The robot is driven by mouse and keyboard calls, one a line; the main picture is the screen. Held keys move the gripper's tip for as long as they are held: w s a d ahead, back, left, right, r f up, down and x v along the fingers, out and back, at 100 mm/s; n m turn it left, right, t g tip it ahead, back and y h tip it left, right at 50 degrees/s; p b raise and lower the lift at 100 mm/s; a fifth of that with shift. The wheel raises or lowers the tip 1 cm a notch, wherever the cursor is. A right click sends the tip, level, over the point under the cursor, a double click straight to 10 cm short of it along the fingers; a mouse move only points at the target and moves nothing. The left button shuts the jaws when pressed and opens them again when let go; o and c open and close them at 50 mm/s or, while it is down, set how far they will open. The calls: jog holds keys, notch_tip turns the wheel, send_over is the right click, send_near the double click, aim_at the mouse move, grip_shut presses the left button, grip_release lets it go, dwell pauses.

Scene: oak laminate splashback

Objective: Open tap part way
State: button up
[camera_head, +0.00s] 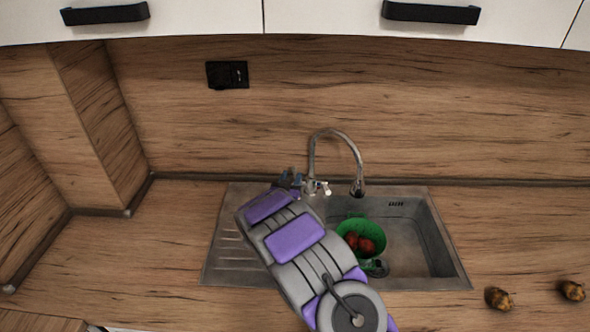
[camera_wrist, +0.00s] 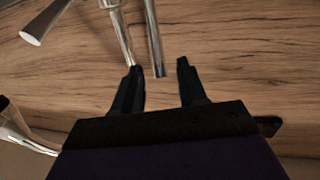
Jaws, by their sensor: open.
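The chrome tap (camera_head: 340,135) rises behind the sink, its curved spout hanging over the basin. Small handles (camera_head: 322,187) show low on its body, one with a pale tip. My gripper (camera_head: 290,180) is just left of the tap's base, with the arm reaching over the drainboard. In the wrist view my gripper (camera_wrist: 160,68) is open, with two dark fingers apart. A thin metal rod (camera_wrist: 153,40) ends between the fingertips, and another metal part (camera_wrist: 122,35) runs down to the left fingertip. I cannot tell whether either touches. A flared metal piece (camera_wrist: 42,22) shows at upper left.
The grey sink (camera_head: 440,240) holds a green colander (camera_head: 350,226) with red fruit or vegetables (camera_head: 366,246). Two brownish items (camera_head: 497,298) lie on the counter at right. A black socket (camera_head: 227,75) is on the splashback. The left counter (camera_head: 150,240) is clear.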

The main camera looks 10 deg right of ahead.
aim_at(294, 172)
jog(key=shift+b+x, duration=0.35)
jog(key=shift+x, duration=2.7)
jog(key=shift+c, duration=0.4)
grip_shut()
jog(key=shift+r, duration=0.1)
